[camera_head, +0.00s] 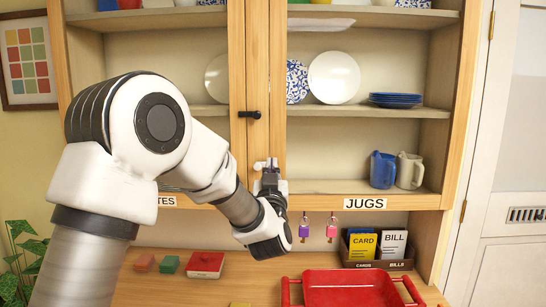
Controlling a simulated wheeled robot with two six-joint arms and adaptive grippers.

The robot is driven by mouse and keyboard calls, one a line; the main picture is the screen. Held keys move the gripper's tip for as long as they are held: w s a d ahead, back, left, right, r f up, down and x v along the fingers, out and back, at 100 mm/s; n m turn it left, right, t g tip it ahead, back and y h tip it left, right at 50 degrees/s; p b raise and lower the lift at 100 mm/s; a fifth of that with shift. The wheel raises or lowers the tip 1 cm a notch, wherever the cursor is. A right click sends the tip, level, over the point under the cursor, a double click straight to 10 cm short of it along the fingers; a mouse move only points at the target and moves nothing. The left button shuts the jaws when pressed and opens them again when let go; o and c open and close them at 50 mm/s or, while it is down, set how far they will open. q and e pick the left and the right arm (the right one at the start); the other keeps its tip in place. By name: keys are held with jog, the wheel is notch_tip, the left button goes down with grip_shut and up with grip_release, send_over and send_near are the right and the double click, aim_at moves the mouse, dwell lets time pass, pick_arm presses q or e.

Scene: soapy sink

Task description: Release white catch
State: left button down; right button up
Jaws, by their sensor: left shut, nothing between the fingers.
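A small white catch (261,165) sits on the wooden upright between the two cupboard sections, below a black catch (249,115). My left gripper (270,174) is shut and empty, pointing up, right at the white catch. The fingertips cover part of the catch. I cannot tell whether they touch it. My right gripper is out of view.
White and patterned plates (334,78) stand on the shelves, with blue and grey jugs (383,170) lower right. A red tray (350,289) and a card box (378,247) stand on the worktop below.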

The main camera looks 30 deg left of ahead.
aim_at(274, 139)
pick_arm(q)
jog(key=p+x, duration=0.5)
jog(key=x, duration=0.5)
jog(key=shift+w+p, duration=0.35)
notch_tip(274, 139, down, 4)
jog(key=shift+s+p, duration=0.15)
jog(key=shift+p, duration=0.45)
jog(key=shift+f, duration=0.4)
jog(key=shift+r, duration=0.1)
jog(key=shift+d, duration=0.1)
